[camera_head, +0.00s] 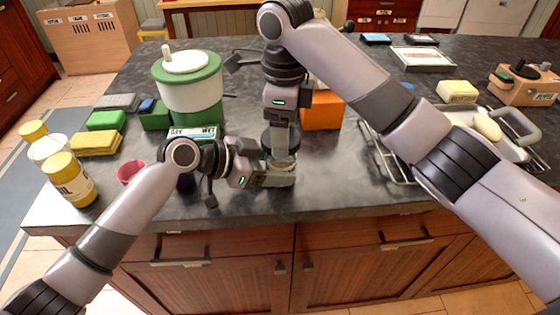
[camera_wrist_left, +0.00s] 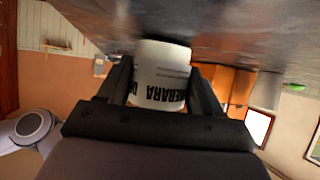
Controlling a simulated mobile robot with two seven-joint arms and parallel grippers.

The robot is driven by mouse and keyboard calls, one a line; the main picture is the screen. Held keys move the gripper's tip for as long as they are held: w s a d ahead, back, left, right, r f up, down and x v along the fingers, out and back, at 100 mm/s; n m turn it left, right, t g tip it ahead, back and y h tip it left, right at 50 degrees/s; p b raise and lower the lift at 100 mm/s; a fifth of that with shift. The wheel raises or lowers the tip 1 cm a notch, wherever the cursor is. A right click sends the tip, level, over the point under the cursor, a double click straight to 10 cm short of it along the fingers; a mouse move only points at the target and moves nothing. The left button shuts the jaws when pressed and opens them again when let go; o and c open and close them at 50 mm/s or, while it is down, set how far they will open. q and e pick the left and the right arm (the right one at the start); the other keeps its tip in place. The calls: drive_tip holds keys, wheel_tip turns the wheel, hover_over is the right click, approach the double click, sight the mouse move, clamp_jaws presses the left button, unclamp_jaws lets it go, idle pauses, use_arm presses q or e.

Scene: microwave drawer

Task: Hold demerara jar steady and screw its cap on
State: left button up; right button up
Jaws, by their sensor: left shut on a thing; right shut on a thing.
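The demerara jar (camera_wrist_left: 160,75) shows in the left wrist view as a pale cylinder with dark lettering, upside down in the picture. My left gripper (camera_wrist_left: 160,92) is shut on its sides. In the head view the jar (camera_head: 283,163) is small and partly hidden, near the counter's front edge, with my left gripper (camera_head: 276,172) around it. My right gripper (camera_head: 281,133) comes down from above and is shut on a dark round cap (camera_head: 269,140) directly over the jar. I cannot tell whether the cap touches the jar's rim.
A green and white canister (camera_head: 190,95) stands behind my left arm. A pink cup (camera_head: 130,171) and yellow-capped containers (camera_head: 70,180) are at the left. An orange box (camera_head: 322,112) is behind the grippers. A wire rack (camera_head: 385,150) is at the right.

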drive_tip(key=shift+d, duration=0.2)
drive_tip(key=o, duration=1.1)
drive_tip(key=shift+a, duration=0.1)
drive_tip(key=n, duration=0.9)
